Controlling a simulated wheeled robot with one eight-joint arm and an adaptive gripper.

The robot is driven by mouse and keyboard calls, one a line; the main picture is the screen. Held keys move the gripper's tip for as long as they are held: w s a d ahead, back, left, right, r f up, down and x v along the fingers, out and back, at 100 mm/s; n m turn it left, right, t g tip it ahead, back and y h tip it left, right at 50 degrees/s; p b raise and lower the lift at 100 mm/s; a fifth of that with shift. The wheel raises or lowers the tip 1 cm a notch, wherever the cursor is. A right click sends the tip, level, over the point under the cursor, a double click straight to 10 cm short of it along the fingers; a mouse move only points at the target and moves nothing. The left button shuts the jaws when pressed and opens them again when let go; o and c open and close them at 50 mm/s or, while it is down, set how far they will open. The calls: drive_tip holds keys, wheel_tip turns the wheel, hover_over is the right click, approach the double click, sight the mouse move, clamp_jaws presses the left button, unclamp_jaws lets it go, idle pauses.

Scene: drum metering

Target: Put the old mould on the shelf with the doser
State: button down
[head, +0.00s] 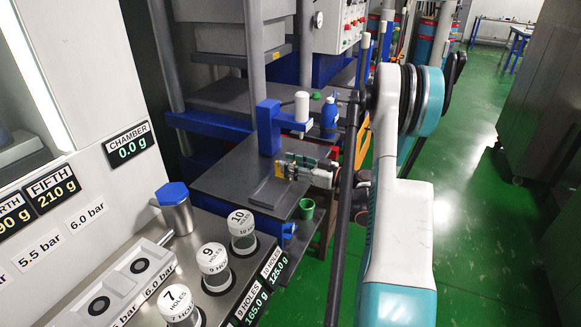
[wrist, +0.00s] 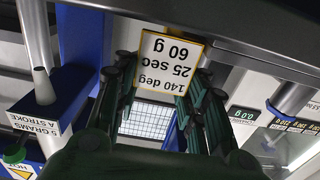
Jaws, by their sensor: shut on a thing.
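My gripper (head: 297,167) is shut on a plate with a white, yellow-edged label (wrist: 170,65). The label reads "140 deg, 25 sec, 60 g", upside down in the wrist view, between my dark green fingers (wrist: 164,80). I cannot tell whether the plate is the old mould or part of it. In the head view my gripper is over the right part of a dark grey shelf (head: 222,183). The doser (head: 302,108), a white cylinder on a blue bracket, stands above this shelf. In the wrist view its sign (wrist: 36,127) reads "5 grams a stroke".
A blue bottle (head: 329,118) stands behind my gripper. A green cup (head: 307,208) is below the shelf's right edge. Several numbered jars (head: 214,264) and a blue-lidded container (head: 174,205) stand on the near left counter. The green floor (head: 480,225) is clear on the right.

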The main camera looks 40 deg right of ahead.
drive_tip(key=c, duration=1)
unclamp_jaws()
drive_tip(key=shift+o, duration=0.2)
drive_tip(key=shift+s+d+r, duration=0.1)
drive_tip(key=shift+s, duration=0.15)
drive_tip(key=p+v, duration=0.3)
drive_tip(key=v, duration=0.8)
drive_tip(key=shift+s+p, duration=0.2)
drive_tip(key=shift+p, duration=0.2)
